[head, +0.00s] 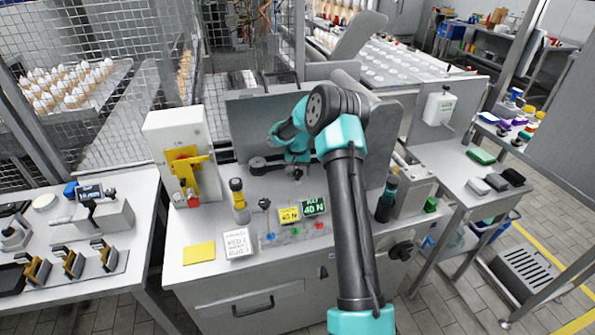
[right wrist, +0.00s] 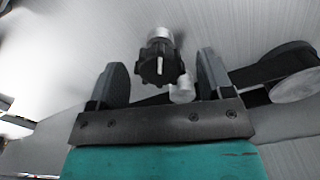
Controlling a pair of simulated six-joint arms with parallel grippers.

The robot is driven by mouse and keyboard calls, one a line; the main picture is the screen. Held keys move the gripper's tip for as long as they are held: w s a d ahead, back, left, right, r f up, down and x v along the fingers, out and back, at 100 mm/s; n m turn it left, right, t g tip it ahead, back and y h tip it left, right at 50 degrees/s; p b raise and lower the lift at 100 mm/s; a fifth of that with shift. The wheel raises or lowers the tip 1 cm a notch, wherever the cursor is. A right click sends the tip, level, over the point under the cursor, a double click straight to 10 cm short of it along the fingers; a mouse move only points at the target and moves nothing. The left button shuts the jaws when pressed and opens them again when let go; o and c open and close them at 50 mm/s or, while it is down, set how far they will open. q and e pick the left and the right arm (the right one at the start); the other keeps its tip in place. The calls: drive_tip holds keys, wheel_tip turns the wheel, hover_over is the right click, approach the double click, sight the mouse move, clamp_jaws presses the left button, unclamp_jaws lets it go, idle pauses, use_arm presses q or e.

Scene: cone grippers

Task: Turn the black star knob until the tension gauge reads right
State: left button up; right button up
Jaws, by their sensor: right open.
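The black star knob (right wrist: 160,68) has a white mark on its face and sits on a pale metal shaft. In the right wrist view it shows between the two fingers of my right gripper (right wrist: 159,80). The fingers are open, with a gap on each side of the knob. In the head view my right gripper (head: 297,163) is low at the back of the machine bench, and the knob is mostly hidden there. The green-lit gauge display (head: 313,206) seems to read 40 N, in small digits. A yellow card (head: 289,215) beside it also seems to read 40 N. My left gripper is out of view.
A black belt with pale rollers (right wrist: 295,84) runs close beside the right finger.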

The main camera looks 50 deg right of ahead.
sight(297, 172)
wheel_tip(297, 172, up, 18)
drive_tip(key=shift+f, duration=0.25)
idle(0.4)
idle(0.3)
